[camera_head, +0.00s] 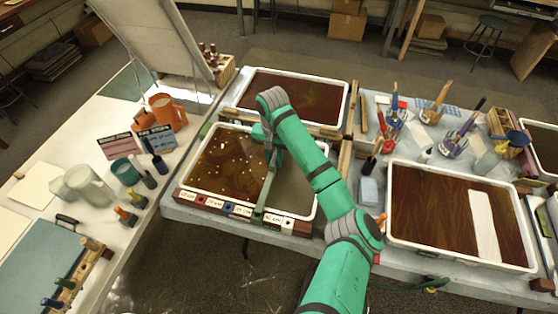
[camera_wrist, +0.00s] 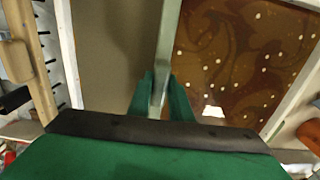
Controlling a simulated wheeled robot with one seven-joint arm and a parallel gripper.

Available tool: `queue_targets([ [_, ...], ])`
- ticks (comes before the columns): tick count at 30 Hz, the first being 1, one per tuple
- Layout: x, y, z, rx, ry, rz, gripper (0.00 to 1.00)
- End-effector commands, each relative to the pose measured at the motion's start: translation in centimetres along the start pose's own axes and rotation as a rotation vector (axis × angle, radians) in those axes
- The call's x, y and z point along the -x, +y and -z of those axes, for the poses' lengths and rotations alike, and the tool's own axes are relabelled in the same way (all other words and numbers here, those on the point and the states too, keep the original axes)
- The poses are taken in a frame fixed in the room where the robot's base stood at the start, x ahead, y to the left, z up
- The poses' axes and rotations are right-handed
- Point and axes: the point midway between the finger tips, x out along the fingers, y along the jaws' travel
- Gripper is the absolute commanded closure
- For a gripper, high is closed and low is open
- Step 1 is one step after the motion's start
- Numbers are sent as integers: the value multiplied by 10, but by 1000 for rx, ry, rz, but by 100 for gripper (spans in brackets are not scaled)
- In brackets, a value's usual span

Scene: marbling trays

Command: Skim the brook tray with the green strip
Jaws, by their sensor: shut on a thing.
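A white-rimmed tray (camera_head: 196,166) in the middle of the head view holds brown marbled liquid with white specks on its left and plain grey-brown liquid on its right. The green strip (camera_head: 266,190) lies across this tray from back to front, along the border between the two areas. My gripper (camera_head: 273,150) is over the tray's back part, shut on the strip. In the wrist view the strip (camera_wrist: 169,35) runs between the fingers of my gripper (camera_wrist: 162,98), with plain liquid left and speckled liquid right. The strip's lower edge is hidden.
Small labelled blocks (camera_head: 243,211) line the tray's front edge. A second brown tray (camera_head: 345,104) stands behind. A tray with a white strip (camera_head: 486,225) is at right, near combs and brushes (camera_head: 455,143). Orange jugs (camera_head: 168,110) and cups stand on the left table.

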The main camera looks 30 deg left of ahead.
Motion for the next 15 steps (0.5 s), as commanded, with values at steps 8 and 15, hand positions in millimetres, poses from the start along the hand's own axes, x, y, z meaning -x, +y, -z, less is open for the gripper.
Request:
queue_targets([
  [8,0,-17,0,0,0,0,99],
  [15,0,-31,0,-1,0,0,99],
])
